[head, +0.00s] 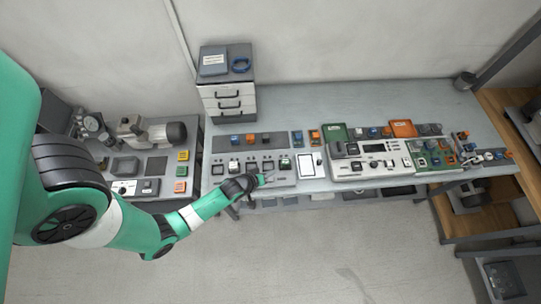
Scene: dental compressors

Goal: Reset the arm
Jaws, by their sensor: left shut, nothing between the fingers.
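My left arm comes in from the left in the head view, green with black joints and white bands. Its left gripper (268,179) is small in the picture, shut and empty, just at the front edge of a grey panel with switches (225,182) on the long bench. Whether it touches the panel cannot be told. My right gripper is not in view.
The long grey bench (300,98) carries switch panels, a white device (345,171) and a green board (435,160). A drawer cabinet (227,100) stands at its back left. A motor unit (150,133) sits on the left bench. The floor (340,250) in front is clear.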

